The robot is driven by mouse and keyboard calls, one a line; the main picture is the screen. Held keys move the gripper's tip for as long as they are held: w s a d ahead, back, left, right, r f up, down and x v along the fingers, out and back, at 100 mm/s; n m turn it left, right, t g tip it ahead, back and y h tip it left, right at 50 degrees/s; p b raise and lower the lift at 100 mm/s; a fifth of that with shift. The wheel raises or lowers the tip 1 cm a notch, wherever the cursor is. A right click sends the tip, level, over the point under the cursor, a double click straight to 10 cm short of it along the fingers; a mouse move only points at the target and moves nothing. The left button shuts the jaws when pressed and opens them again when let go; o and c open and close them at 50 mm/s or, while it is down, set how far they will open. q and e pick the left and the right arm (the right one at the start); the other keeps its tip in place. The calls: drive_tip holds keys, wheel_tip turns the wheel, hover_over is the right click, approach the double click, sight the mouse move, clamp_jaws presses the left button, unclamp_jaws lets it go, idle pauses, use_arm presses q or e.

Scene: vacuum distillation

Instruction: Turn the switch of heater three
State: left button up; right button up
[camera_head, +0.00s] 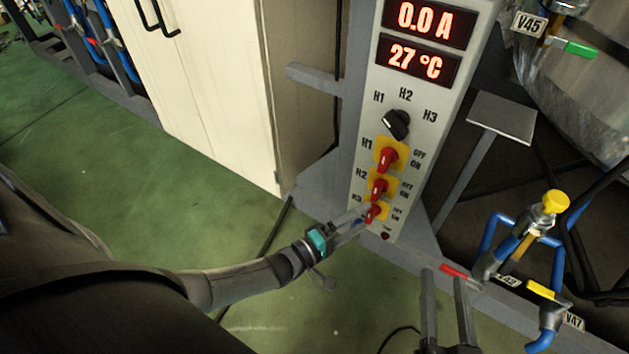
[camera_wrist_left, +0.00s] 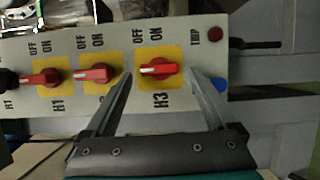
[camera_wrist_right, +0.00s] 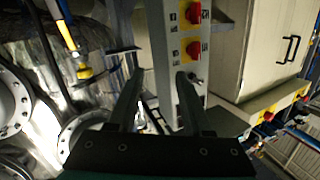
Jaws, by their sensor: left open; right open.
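The heater three switch is a red knob on a yellow plate marked H3, lowest of the column on the grey control panel. It shows in the head view (camera_head: 373,213) and, much closer, in the left wrist view (camera_wrist_left: 158,69). My left gripper (camera_head: 362,215) is open at the H3 switch. In the left wrist view its fingertips (camera_wrist_left: 160,75) stand on either side of the knob, with a gap on both sides; whether they touch the panel I cannot tell. My right gripper (camera_head: 443,272) is open and empty, low and right of the panel.
The red H2 switch (camera_head: 379,188) and H1 switch (camera_head: 388,159) sit just above H3, with a black selector knob (camera_head: 397,124) higher. The displays read 0.0 A and 27 °C. Pipes and valves, including a yellow knob (camera_head: 555,201), crowd the right. Green floor lies open at left.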

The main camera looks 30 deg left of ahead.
use_arm(q)
drive_tip(key=p+v, duration=0.3)
drive_tip(key=v, duration=1.1)
drive_tip(key=shift+s+a, duration=0.15)
drive_tip(key=shift+s, duration=0.1)
use_arm(e)
drive_tip(key=d+f+g+h, duration=0.1)
drive_tip(key=g, duration=0.1)
drive_tip(key=d+f+g+h, duration=0.1)
drive_tip(key=d+g, duration=0.1)
drive_tip(key=d+f+g+h, duration=0.1)
drive_tip(key=shift+w+d+n+g, duration=0.15)
drive_tip(key=shift+d+n+g, duration=0.15)
drive_tip(key=shift+d+g, duration=0.1)
